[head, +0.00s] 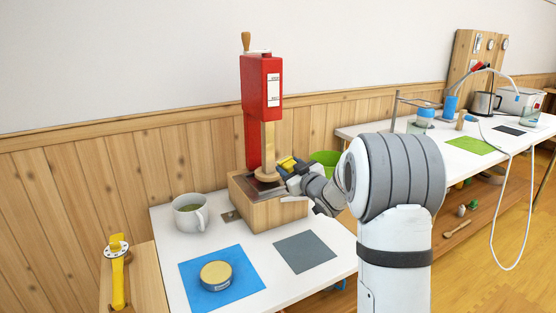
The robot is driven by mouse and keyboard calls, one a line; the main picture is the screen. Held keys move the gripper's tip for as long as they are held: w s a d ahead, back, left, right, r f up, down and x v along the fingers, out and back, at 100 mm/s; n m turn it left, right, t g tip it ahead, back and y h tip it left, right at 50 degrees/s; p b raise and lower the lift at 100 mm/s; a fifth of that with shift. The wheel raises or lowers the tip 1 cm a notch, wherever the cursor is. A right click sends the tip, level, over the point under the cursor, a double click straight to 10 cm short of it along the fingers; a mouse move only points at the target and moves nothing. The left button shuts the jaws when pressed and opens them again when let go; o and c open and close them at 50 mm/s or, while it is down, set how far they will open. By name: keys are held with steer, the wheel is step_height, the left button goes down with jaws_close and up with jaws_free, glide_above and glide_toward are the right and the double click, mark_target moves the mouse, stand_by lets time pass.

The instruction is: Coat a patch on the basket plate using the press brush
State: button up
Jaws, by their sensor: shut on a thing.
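A tall red press (261,85) stands at the back of a white table, with a pale wooden shaft (268,138) ending in a round wooden disc (267,175) low over a wooden box (270,213). The box has a dark metallic top. My gripper (287,166) is beside the disc at its right, at the box's upper edge, with a yellow piece showing at it. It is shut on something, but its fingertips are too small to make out. I cannot tell clearly which part is the press brush, nor single out the basket plate or a coated patch.
A round yellow tin (215,275) sits on a blue mat (238,291). A grey mat (305,252) lies bare. A yellow tool (118,275) is at far left. A second table (420,128) holds jars and a kettle (484,103).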

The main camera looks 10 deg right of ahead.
steer(key=shift+w, duration=0.15)
steer(key=x, duration=0.6)
steer(key=shift+w+p, duration=0.35)
steer(key=shift+w, duration=0.05)
steer(key=shift+x, duration=1)
stand_by(0.3)
steer(key=shift+s+r+p, duration=0.15)
steer(key=shift+r+p, duration=1.35)
steer(key=shift+r, duration=0.4)
steer(key=shift+a+r+p, duration=0.1)
steer(key=shift+r+p, duration=1.15)
steer(key=shift+r, duration=0.6)
steer(key=shift+f+b, duration=3)
steer(key=shift+f, duration=0.85)
